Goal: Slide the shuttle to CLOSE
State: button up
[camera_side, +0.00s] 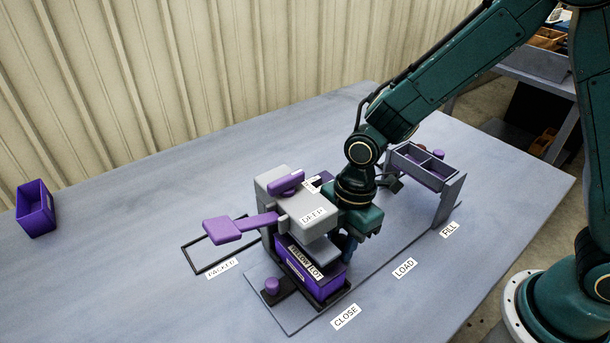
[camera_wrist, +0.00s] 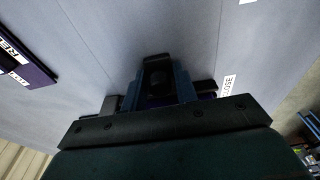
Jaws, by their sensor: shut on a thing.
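The shuttle is a dark carriage (camera_side: 282,296) at the CLOSE label (camera_side: 345,316), with a purple knob (camera_side: 272,285) at its left end. A purple crate (camera_side: 322,286) with white labels sits on it, under the grey press head (camera_side: 305,207). My gripper (camera_side: 349,249) points down just behind and right of the crate, its blue fingers partly hidden. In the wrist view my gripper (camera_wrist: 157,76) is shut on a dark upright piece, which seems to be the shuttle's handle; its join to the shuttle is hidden.
A purple lever paddle (camera_side: 222,230) sticks out left of the press, over the black PACKED frame (camera_side: 205,266). The FILL stand (camera_side: 448,200) is at the right, with the LOAD label (camera_side: 404,268) between. An empty purple bin (camera_side: 36,209) stands far left.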

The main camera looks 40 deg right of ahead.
jog(key=o, duration=0.5)
jog(key=shift+r, duration=0.2)
jog(key=shift+r, duration=3.75)
jog(key=shift+r, duration=0.1)
